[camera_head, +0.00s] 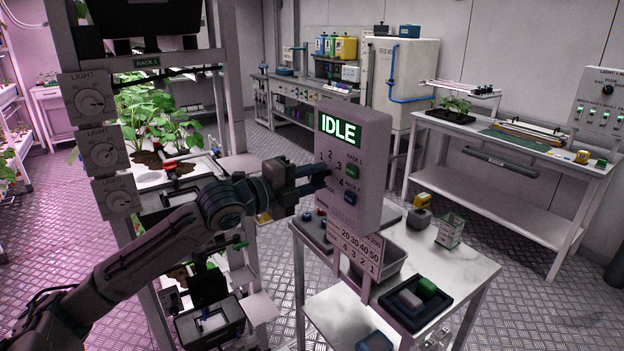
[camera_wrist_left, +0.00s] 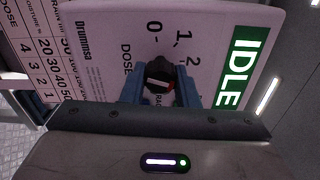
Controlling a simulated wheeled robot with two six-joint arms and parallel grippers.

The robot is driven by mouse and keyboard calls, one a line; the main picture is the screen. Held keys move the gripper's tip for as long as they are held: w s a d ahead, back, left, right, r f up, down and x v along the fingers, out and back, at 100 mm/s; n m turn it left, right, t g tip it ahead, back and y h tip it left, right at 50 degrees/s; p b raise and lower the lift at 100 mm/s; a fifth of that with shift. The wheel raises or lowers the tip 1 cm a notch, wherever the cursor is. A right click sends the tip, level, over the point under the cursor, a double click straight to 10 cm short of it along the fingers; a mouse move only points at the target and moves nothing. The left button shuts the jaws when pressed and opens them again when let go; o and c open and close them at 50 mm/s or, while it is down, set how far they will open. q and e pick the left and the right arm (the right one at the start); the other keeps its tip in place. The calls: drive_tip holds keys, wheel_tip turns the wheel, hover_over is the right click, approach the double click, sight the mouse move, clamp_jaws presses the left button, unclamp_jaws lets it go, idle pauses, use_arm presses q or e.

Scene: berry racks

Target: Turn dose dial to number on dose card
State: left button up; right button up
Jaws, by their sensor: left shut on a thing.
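The dose panel (camera_head: 372,150) is a pale upright box with a green display reading IDLE. My left gripper (camera_head: 326,172) is at the left part of its face. In the left wrist view the blue fingers (camera_wrist_left: 160,92) are shut on the dark dose dial (camera_wrist_left: 158,72), among printed numbers 0, 1 and 2. Its pointer setting is hard to read. The dose card (camera_head: 356,248) hangs below the panel, with 20, 30, 40, 50 above 4, 3, 2, 1; it also shows in the left wrist view (camera_wrist_left: 38,62). My right gripper is not in view.
A green button (camera_head: 352,171) and a blue button (camera_head: 350,197) sit right of the dial. A white table (camera_head: 459,277) below holds a black tray (camera_head: 398,318) with blocks. The plant rack (camera_head: 227,80) with light knobs stands at left.

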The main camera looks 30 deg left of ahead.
use_arm(q)
drive_tip(key=m, duration=0.6)
drive_tip(key=shift+w+r, duration=0.15)
drive_tip(key=shift+m, duration=0.3)
drive_tip(key=o, duration=1)
drive_tip(key=shift+c, duration=0.2)
drive_tip(key=shift+w, duration=0.15)
drive_tip(key=shift+f, duration=0.2)
